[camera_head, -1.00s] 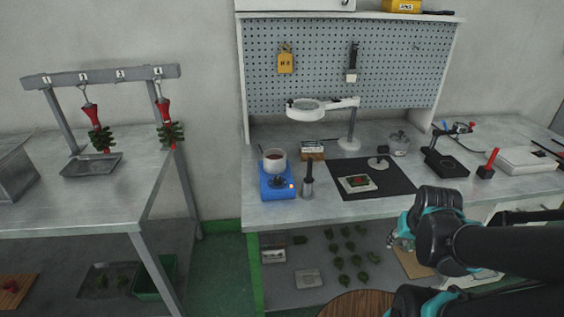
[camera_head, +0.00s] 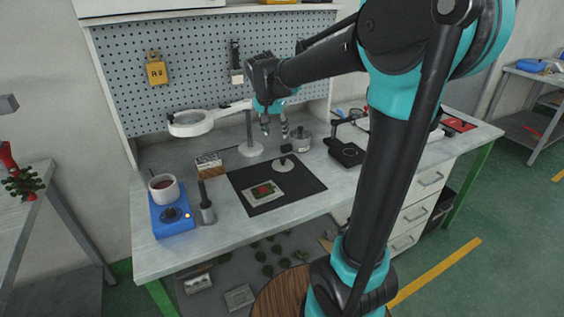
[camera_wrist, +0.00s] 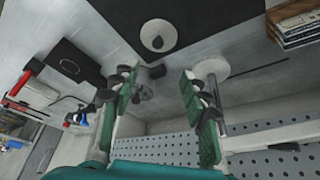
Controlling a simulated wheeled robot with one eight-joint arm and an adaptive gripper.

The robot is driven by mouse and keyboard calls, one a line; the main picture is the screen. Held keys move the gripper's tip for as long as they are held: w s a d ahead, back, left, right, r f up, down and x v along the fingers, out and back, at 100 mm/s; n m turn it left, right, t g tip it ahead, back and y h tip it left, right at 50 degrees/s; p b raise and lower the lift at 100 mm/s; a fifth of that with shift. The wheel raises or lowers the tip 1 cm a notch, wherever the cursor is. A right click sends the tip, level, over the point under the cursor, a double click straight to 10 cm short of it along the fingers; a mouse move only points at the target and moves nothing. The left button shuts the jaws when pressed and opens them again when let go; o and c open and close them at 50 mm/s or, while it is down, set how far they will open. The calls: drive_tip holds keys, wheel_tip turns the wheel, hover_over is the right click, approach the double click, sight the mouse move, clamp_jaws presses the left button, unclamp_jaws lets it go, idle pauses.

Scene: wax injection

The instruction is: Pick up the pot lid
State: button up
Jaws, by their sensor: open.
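The pot lid, a white disc with a black knob (camera_head: 285,163), lies on the black mat (camera_head: 308,190) on the workbench. It also shows at the top of the wrist view (camera_wrist: 152,30). My gripper (camera_head: 275,131) is open and empty above the back of the bench, behind the lid and apart from it. In the wrist view its two green-padded fingers (camera_wrist: 160,82) are spread, with the lid beyond their tips. The white pot (camera_head: 164,187) with reddish-brown contents stands on a blue heater (camera_head: 173,222) at the left.
A magnifier lamp (camera_head: 192,123) stands left of my gripper, its post close by. A grey jar (camera_head: 300,141) stands right of my gripper near the fingers. A pegboard (camera_head: 200,75) rises behind. A mould block (camera_head: 263,191) lies on the mat in front of the lid.

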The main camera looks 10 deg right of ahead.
hover_over(283, 158)
drive_tip(key=s+a, duration=0.2)
drive_tip(key=s, duration=0.1)
wheel_tip(283, 158, down, 10)
drive_tip(key=shift+w+d+f, duration=0.1)
drive_tip(key=shift+f, duration=0.05)
drive_tip(key=shift+d+x, duration=0.1)
drive_tip(key=shift+x, duration=1.25)
drive_tip(key=shift+d+x, duration=0.15)
drive_tip(key=shift+x, duration=1.25)
clamp_jaws()
